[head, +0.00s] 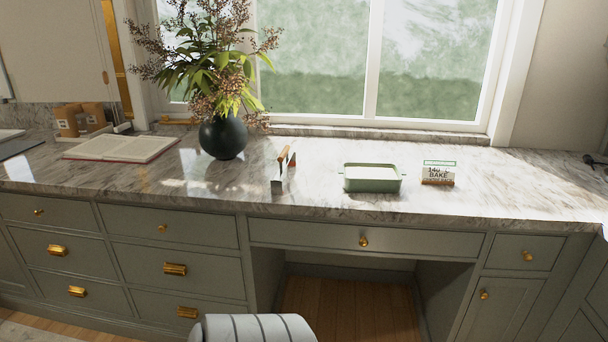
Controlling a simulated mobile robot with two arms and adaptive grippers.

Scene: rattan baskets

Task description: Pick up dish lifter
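What looks like the dish lifter (277,186) lies on the marble counter (320,205), a little left of the middle of the head view. Neither of my grippers shows in this view.
A dark round vase (222,139) with tall branches stands left of the lifter, and an open book (122,147) lies further left. A green rectangular dish (372,185) and a small labelled box (438,173) stand to the right. Drawers and an open knee space lie below the counter.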

